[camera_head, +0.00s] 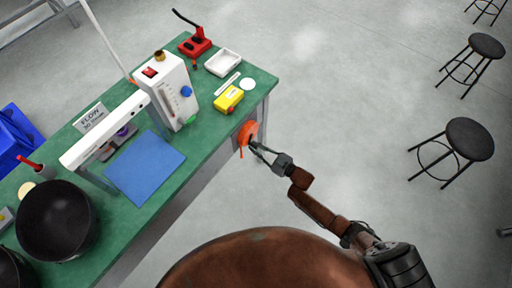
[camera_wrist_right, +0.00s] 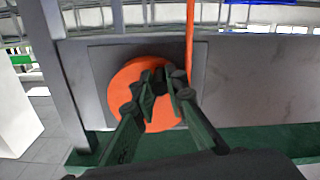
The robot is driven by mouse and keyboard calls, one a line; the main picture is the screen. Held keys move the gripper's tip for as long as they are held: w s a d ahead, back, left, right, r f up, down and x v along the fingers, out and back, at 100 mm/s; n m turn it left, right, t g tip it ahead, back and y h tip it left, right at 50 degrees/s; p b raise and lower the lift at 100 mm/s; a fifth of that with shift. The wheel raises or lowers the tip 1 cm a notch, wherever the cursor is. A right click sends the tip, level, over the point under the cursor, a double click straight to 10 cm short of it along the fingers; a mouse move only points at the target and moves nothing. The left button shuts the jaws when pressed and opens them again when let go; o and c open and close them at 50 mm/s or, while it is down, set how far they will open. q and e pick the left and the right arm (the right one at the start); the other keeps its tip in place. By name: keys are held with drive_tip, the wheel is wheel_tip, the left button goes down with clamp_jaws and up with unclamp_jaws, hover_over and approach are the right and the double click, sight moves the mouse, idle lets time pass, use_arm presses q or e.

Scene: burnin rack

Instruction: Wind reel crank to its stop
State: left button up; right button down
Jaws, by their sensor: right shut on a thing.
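The orange reel (camera_head: 247,131) is mounted on the side of the green bench, at its near right end. It also shows in the right wrist view as a round orange disc (camera_wrist_right: 130,80) on a grey plate, with an orange strip running from it. My right gripper (camera_head: 256,146) is at the face of the reel. In the right wrist view its fingers (camera_wrist_right: 163,88) are close together in front of the disc, shut on the crank. The crank is mostly hidden behind the fingers. My left gripper is not in view.
The green bench (camera_head: 258,84) carries a white flow device (camera_head: 168,88), a yellow meter (camera_head: 229,98), a white tray (camera_head: 223,62), a blue mat (camera_head: 145,166) and black bowls (camera_head: 56,220). Black stools (camera_head: 469,139) stand at the right. The floor between is clear.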

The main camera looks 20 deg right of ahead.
drive_tip(key=c, duration=1.9)
unclamp_jaws()
drive_tip(key=shift+c, duration=0.2)
drive_tip(key=shift+s+d, duration=0.2)
drive_tip(key=v, duration=1.1)
drive_tip(key=shift+s, duration=0.2)
drive_tip(key=shift+d, duration=0.15)
